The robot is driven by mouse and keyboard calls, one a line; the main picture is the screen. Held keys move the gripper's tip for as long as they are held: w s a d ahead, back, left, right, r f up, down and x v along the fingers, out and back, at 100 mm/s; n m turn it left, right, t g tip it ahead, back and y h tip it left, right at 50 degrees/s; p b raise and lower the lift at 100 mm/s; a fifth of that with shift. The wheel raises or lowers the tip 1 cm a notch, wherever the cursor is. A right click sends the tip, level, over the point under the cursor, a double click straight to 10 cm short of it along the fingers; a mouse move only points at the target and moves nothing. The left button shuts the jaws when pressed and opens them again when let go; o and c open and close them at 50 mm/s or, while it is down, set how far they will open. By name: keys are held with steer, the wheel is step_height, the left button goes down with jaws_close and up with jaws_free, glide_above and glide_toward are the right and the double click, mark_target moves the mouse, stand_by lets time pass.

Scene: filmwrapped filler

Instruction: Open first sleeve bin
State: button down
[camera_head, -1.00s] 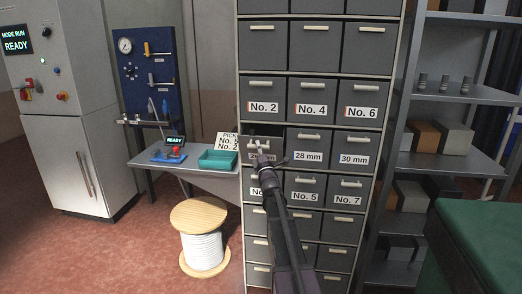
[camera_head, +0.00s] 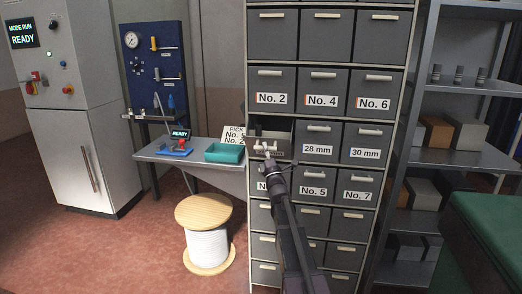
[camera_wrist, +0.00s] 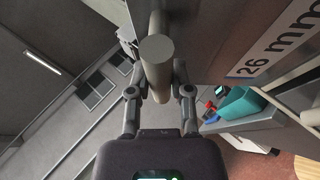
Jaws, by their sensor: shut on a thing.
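The 26 mm drawer (camera_head: 283,153) is in the left column of the grey cabinet, below the No. 2 drawer and left of the 28 mm drawer. It is pulled out partway, and its dark inside shows above its front. In the wrist view its label (camera_wrist: 275,48) reads 26 mm. My gripper (camera_head: 267,155) is at its front. In the wrist view my gripper (camera_wrist: 158,85) is shut on the drawer's pale handle (camera_wrist: 157,60). My gripper and arm hide part of the drawer front, and what lies inside is too small to tell.
Closed drawers surround it, such as No. 4 (camera_head: 321,88) and 28 mm (camera_head: 317,140). To the left stand a small table with a teal tray (camera_head: 224,153), a sign (camera_head: 233,134) and a cable spool (camera_head: 207,245). An open shelf (camera_head: 460,157) is at the right.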

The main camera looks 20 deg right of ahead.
steer(key=shift+d, duration=0.15)
steer(key=c, duration=0.5)
jaws_free()
steer(key=shift+c, duration=0.2)
